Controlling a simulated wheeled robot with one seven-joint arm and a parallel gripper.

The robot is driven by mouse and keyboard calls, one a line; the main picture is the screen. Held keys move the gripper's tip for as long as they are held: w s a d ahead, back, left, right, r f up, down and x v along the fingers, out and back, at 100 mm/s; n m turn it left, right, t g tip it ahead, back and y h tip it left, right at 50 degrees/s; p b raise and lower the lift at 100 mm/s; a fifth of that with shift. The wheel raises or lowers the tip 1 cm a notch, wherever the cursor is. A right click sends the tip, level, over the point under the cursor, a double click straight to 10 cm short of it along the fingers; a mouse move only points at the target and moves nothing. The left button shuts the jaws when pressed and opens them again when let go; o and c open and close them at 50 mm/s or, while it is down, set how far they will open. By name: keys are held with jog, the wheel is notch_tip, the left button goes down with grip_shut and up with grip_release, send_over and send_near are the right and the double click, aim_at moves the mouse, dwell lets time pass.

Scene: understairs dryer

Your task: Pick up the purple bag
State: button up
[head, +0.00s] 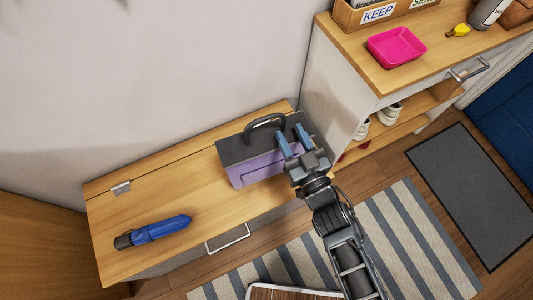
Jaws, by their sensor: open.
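The purple bag (258,170) is a boxy case with a dark grey top and a black arched handle (265,121). It stands upright on the wooden bench (190,190) against the wall. My gripper (291,139) is open at the bag's right end, with its two blue fingers over the dark top, to the right of the handle. The fingers hide part of the bag's right side. I cannot tell whether they touch the bag.
A folded blue umbrella (155,232) lies on the bench's left part. At right, a higher wooden cabinet (365,75) bears a pink tray (396,46) and other items. A striped rug (400,235) and a grey mat (470,190) lie on the floor.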

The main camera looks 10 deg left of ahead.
aim_at(285, 125)
jog(key=shift+x, duration=3.1)
jog(key=shift+s+a, duration=0.1)
jog(key=shift+r, duration=0.1)
grip_shut()
